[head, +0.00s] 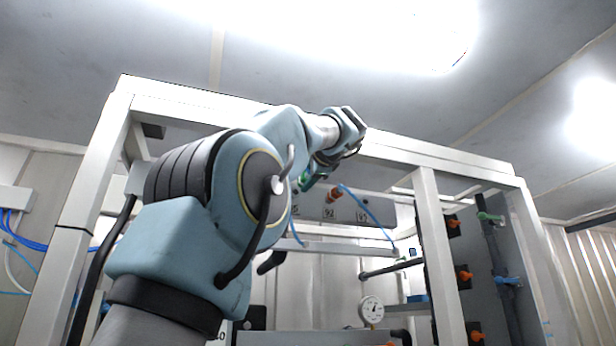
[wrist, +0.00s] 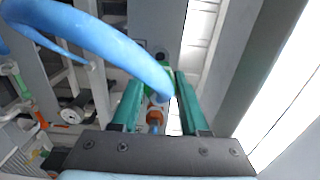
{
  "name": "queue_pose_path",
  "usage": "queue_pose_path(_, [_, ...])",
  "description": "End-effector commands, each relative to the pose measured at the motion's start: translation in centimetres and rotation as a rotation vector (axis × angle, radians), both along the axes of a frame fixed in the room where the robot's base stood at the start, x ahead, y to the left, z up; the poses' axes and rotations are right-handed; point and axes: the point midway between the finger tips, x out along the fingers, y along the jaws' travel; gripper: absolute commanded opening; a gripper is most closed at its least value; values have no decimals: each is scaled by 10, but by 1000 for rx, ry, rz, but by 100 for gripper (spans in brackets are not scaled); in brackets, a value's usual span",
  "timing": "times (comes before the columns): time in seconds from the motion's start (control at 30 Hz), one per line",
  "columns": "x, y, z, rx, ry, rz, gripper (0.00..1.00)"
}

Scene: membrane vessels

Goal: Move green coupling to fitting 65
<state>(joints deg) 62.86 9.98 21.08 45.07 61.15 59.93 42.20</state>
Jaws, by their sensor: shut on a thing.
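My gripper (wrist: 160,82) shows in the wrist view as two green fingers with a narrow gap. It is shut on the green coupling (wrist: 159,57), of which only a small part shows near the fingertips. A blue hose arcs across in front and hides much of it. In the head view my gripper (head: 311,181) is up at the grey panel (head: 345,208), partly hidden by my wrist. An orange fitting (head: 333,195) sits on that panel just right of the gripper. The panel's labels are too small to read surely, so I cannot tell which fitting is 65.
A blue hose (head: 370,213) hangs right of the gripper. A white frame post (head: 438,260) and crossbeam (head: 430,155) surround the area. Several orange fittings (head: 463,277) line a dark column at right. A pressure gauge (head: 371,309) stands lower down.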

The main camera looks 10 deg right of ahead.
Motion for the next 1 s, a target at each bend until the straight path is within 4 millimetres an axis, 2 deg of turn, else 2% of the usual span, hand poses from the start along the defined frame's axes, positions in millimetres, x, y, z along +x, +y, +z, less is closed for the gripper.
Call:
queue_pose_path(0.5, [43,6,1,0,0,1,0])
queue_pose_path(1.0, [50,7,0,0,0,0,0])
